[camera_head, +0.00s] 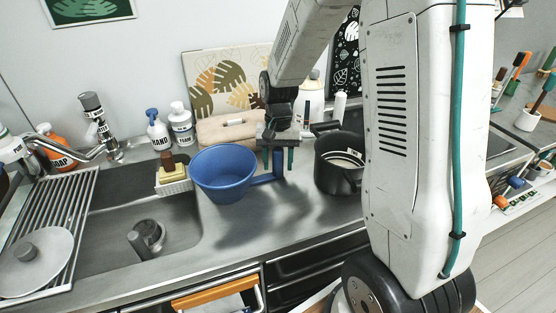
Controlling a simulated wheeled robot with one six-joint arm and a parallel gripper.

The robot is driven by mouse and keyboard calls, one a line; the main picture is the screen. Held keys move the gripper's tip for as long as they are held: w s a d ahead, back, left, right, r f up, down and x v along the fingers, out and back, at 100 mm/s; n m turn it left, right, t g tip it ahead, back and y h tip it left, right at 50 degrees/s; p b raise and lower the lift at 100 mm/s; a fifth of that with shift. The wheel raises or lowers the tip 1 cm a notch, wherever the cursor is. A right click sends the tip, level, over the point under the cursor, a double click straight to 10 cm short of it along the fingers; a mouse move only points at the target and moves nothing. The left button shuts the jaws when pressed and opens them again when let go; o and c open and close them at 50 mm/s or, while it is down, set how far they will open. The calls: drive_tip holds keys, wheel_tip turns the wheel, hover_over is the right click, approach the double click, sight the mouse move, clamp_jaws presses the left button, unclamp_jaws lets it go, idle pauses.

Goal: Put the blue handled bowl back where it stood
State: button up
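The blue handled bowl (222,180) is upright at the right edge of the sink, beside the yellow sponge holder. Its blue handle (266,180) points right, toward my gripper. My gripper (278,164) points down over the handle's outer end, with its two dark green fingers apart. Blue handle shows between the fingers, with what looks like a gap on each side. I cannot tell whether a finger touches it, or whether the bowl rests fully on the counter.
A black pot (338,176) stands close to the right of my gripper. The sink (110,205) lies to the left. A bread-like tan bundle (227,129), soap bottles (181,124) and a leaf-patterned board (225,80) stand behind. The counter in front (290,215) is clear.

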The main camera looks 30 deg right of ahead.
drive_tip(key=shift+r, duration=0.1)
wheel_tip(320, 180, up, 12)
drive_tip(key=w+d, duration=0.1)
drive_tip(key=w, duration=0.1)
drive_tip(key=s+a+r+n+t, duration=0.1)
drive_tip(key=s+a+r, duration=0.15)
drive_tip(key=s, duration=0.35)
drive_tip(key=s+a+r+n, duration=0.2)
drive_tip(key=s+r, duration=0.2)
drive_tip(key=s, duration=0.2)
drive_tip(key=s+a+n+t+h, duration=0.1)
drive_tip(key=s+a+n, duration=0.1)
drive_tip(key=s, duration=1.2)
drive_tip(key=shift+a+n+t, duration=0.35)
drive_tip(key=shift+n+t, duration=0.05)
drive_tip(key=shift+n, duration=0.4)
